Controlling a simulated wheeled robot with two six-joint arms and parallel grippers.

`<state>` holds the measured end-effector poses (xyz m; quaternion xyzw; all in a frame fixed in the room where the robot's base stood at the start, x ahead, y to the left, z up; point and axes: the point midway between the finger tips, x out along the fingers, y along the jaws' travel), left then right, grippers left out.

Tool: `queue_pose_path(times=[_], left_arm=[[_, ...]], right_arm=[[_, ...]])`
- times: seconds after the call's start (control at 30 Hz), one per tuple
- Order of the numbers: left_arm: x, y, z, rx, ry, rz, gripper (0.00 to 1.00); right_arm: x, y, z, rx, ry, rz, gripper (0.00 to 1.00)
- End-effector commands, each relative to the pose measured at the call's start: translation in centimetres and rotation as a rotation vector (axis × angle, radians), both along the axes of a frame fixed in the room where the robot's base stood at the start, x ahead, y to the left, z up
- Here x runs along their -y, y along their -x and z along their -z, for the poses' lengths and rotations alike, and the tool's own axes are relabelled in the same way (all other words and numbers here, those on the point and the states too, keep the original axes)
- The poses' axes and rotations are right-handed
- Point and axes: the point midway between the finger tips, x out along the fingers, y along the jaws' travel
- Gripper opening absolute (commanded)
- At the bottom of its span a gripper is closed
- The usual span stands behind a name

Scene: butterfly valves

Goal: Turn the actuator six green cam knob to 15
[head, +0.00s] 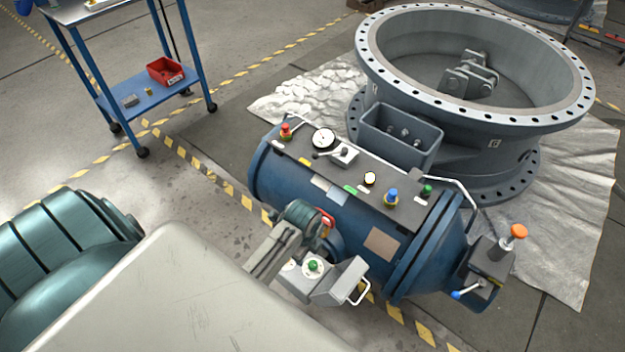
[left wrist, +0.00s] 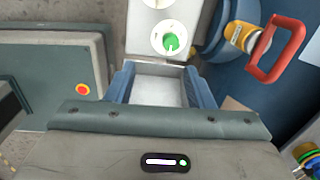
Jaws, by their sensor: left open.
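A green cam knob (head: 313,265) sits on a round white dial on a light grey panel box at the near side of the blue actuator (head: 285,195). In the left wrist view the green knob (left wrist: 171,42) is just beyond the fingertips, slightly right of the middle between them. Its dial numbers are too small to read. My left gripper (left wrist: 163,76) is open, with two blue fingers apart and only the pale panel face between them. It does not visibly touch the knob. In the head view my own wrist partly hides the area beside the panel. My right gripper is not in view.
A red handle (left wrist: 278,48) with a yellow collar stands right of the knob. A white metal handle (head: 359,292) sticks out of the panel box. A large flanged valve body (head: 470,130) marked 6 stands behind. A blue cart (head: 130,100) is at the back left.

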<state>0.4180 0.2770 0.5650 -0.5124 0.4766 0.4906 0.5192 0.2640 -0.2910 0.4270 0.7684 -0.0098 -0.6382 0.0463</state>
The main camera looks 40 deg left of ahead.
Motion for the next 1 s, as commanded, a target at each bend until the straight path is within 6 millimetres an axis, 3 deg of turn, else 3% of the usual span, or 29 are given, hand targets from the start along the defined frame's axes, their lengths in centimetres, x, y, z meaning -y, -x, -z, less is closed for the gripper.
queue_pose_path(times=[0.1,0.3,0.47,0.8,1.0], left_arm=[[0.1,-1.9,1.0,-0.041,0.004,0.187,0.48],[0.1,-3.1,1.9,-0.07,0.011,0.339,0.48],[0.1,-3.1,3.5,-0.072,0.011,0.35,0.48],[0.1,-3.1,9.8,-0.07,0.011,0.348,0.48],[0.1,-3.1,12.0,-0.069,0.009,0.348,0.48]], right_arm=[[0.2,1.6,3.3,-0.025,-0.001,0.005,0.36],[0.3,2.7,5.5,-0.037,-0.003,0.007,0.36],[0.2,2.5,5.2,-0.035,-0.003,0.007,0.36],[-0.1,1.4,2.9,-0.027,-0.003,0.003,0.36],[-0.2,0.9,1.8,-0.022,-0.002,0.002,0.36]])
